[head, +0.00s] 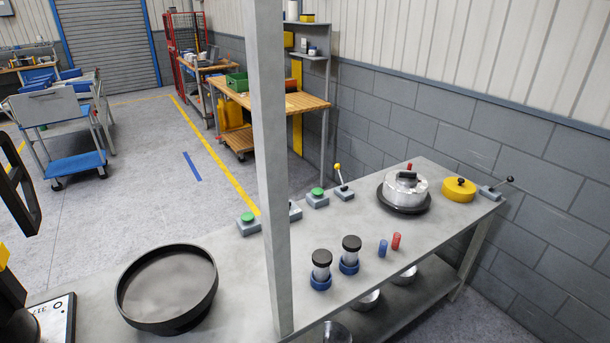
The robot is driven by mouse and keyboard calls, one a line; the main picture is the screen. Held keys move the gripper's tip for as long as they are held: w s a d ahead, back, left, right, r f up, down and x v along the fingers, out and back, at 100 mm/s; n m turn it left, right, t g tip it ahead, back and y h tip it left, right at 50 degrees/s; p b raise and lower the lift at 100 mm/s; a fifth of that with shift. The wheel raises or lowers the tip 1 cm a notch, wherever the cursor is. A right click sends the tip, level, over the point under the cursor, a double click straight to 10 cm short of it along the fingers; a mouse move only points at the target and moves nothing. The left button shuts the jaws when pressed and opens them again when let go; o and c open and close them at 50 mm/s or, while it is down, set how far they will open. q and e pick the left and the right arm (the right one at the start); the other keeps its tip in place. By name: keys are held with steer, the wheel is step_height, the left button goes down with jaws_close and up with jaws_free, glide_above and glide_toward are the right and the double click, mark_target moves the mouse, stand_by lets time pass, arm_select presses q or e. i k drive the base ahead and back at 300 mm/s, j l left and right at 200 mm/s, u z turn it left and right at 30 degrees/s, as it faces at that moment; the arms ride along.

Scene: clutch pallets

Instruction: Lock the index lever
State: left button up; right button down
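Two levers stand on the grey workbench (237,262). The other lever with a black knob (503,184) sits on a grey base at the far right end, leaning right. I cannot tell which is the index lever.
A grey post (268,150) blocks part of the bench. Green buttons (317,191), black-topped cylinders (350,256), blue and red pegs (396,240), a yellow disc (459,189) and a round black tray (167,326) stand on it. The bench's middle right is clear.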

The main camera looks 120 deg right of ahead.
mark_target(337, 166)
steer(key=i+u, duration=0.1)
steer(key=i, duration=1.55)
steer(key=i+z, duration=0.3)
steer(key=i, duration=0.15)
steer(key=i+j+z, duration=0.1)
steer(key=i+z, duration=0.15)
steer(key=i, duration=0.2)
steer(key=i+j+z, duration=0.3)
steer(key=i, duration=0.15)
steer(key=i+l+z, duration=0.15)
steer(key=i+z, duration=1.1)
steer(key=i+l+z, duration=0.2)
steer(key=i+z, duration=0.25)
steer(key=i, duration=0.15)
steer(key=i+z, duration=0.65)
steer(key=i, duration=0.7)
steer(key=i+j+z, duration=0.15)
steer(key=i, duration=0.7)
steer(key=i+z, duration=0.8)
steer(key=i+j+z, duration=0.2)
steer(key=i+z, duration=0.15)
steer(key=i+l+z, duration=0.15)
steer(key=i+z, duration=1.45)
steer(key=i, duration=1.2)
